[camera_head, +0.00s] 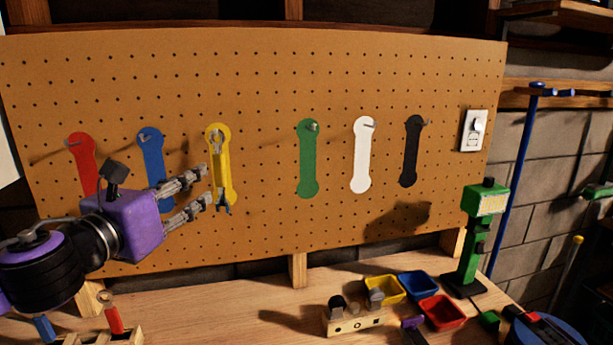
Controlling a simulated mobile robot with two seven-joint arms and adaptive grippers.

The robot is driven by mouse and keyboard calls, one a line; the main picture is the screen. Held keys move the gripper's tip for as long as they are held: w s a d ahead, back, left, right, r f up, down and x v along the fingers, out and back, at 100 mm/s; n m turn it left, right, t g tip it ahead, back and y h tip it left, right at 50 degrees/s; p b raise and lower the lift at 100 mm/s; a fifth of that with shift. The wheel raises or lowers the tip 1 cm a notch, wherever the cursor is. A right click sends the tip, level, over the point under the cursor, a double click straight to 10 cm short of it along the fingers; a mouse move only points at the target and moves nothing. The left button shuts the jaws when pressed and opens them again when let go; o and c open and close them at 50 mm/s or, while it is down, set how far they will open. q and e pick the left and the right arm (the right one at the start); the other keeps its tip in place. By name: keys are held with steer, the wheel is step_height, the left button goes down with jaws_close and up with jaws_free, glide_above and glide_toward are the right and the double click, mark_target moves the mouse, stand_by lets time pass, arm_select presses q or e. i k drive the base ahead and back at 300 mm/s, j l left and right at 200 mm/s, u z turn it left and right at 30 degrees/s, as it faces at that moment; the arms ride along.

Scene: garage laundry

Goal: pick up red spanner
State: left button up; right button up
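A red-handled tool (114,320) with a metal ring end, possibly the red spanner, stands in a wooden rack (128,339) at the lower left. A red spanner-shaped patch (82,156) is on the pegboard at the left. My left gripper (207,185) is open, with its fingertips at the left edge of the yellow patch (224,170). My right gripper is not in view.
The pegboard (265,100) also has blue, green (308,165), white (363,160) and black patches. Yellow, blue and red bins (443,313) and a green stand (472,245) are on the bench (230,310) at right. The bench's middle is mostly clear.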

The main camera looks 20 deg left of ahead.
mark_target(111, 312)
steer(key=k, duration=1.5)
